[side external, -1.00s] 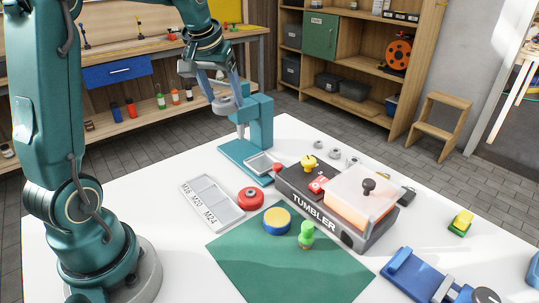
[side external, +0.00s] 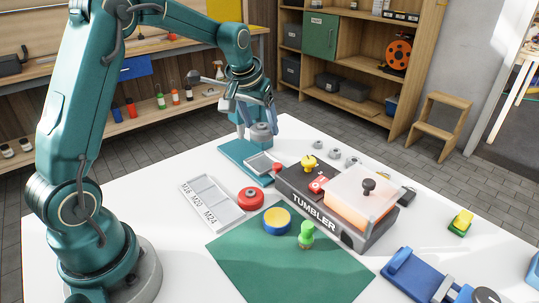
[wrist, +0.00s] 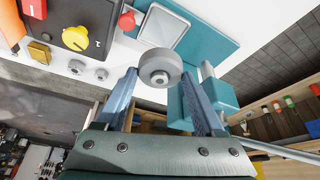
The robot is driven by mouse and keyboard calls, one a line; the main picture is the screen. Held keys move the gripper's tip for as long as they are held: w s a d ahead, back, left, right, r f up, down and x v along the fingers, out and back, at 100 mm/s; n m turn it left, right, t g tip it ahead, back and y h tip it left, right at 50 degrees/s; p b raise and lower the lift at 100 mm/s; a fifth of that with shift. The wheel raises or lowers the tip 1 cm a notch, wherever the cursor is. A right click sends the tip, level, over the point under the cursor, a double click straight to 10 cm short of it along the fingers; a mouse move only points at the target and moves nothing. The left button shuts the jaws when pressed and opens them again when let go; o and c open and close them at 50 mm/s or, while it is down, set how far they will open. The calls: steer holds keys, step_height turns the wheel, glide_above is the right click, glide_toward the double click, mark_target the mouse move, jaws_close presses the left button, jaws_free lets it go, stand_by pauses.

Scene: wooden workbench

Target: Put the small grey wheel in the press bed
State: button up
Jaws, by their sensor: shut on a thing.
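A small grey wheel (wrist: 160,66) sits between the fingertips of my gripper (wrist: 161,82), which is shut on it. In the side external view my gripper (side external: 258,118) and the wheel (side external: 262,132) are above the teal press, in front of its column. The press bed, a silver-rimmed square tray (side external: 260,164), lies on the teal base (side external: 235,154), lower than the wheel and apart from it. In the wrist view the bed (wrist: 168,28) shows beyond the wheel, which overlaps its near edge in the picture. The press column is partly hidden behind my gripper.
The black tumbler (side external: 330,212) with red and yellow knobs stands right of the press. A labelled grey tray (side external: 212,202), a red round part (side external: 251,198) and a green mat (side external: 290,262) are nearer.

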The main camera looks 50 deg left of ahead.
step_height(320, 180, down, 8)
steer(key=shift+r, duration=0.1)
stand_by(0.4)
steer(key=o, duration=1.4)
